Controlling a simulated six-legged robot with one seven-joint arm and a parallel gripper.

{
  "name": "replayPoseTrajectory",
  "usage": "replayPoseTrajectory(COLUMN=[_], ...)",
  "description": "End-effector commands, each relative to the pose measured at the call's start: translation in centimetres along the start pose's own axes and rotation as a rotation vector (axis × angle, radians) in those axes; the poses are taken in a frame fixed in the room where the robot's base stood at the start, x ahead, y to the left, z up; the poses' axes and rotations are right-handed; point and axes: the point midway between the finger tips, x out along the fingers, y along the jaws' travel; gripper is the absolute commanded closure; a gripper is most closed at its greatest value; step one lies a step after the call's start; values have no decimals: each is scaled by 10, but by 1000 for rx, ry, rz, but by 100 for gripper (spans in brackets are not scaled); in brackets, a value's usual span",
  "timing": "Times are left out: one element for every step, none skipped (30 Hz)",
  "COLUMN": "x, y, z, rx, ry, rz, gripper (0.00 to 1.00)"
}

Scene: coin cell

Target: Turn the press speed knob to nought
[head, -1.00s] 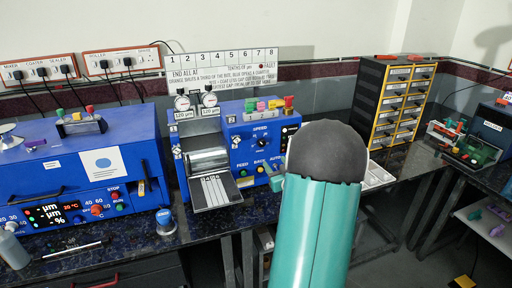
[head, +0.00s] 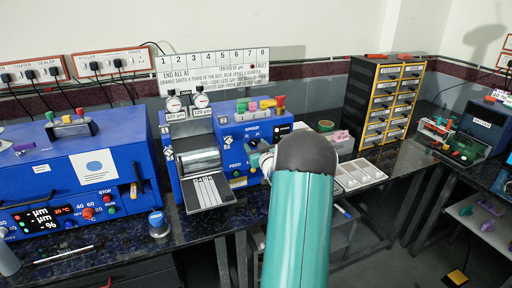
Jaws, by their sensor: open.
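The blue press machine (head: 228,128) stands on the bench in the head view, with rollers and a sloping feed plate at its left. Its SPEED label (head: 252,127) shows on the front panel. The speed knob below that label is mostly hidden by my gripper, so its setting cannot be read. My gripper (head: 260,158) is open in front of the panel, just below the label. My arm covers part of it, and whether it touches the knob cannot be told.
A white compartment tray (head: 356,184) and a green roll (head: 326,126) are to the right of my arm. A drawer cabinet (head: 388,105) stands behind them. A blue machine (head: 75,180) with a display is at the left. A blue-capped jar (head: 158,222) stands near the bench front.

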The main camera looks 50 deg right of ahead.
Motion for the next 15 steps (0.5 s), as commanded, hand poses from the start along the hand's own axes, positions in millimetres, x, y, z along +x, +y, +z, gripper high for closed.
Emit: replayPoseTrajectory(x=[0,0,0,0,0,0,0,0,0,0,0,0,0,0,0], y=[0,0,0,0,0,0,0,0,0,0,0,0,0,0,0], z=[0,0,0,0,0,0,0,0,0,0,0,0,0,0,0], rx=[0,0,0,0,0,0,0,0,0,0,0,0,0,0,-1], ry=[0,0,0,0,0,0,0,0,0,0,0,0,0,0,0], rz=[-1,0,0,-1,0,0,0,0,0,0,0,-1,0,-1,-1], gripper=[48,48,48,48,50,58,64,69,77,83,89,93,93,93,93])
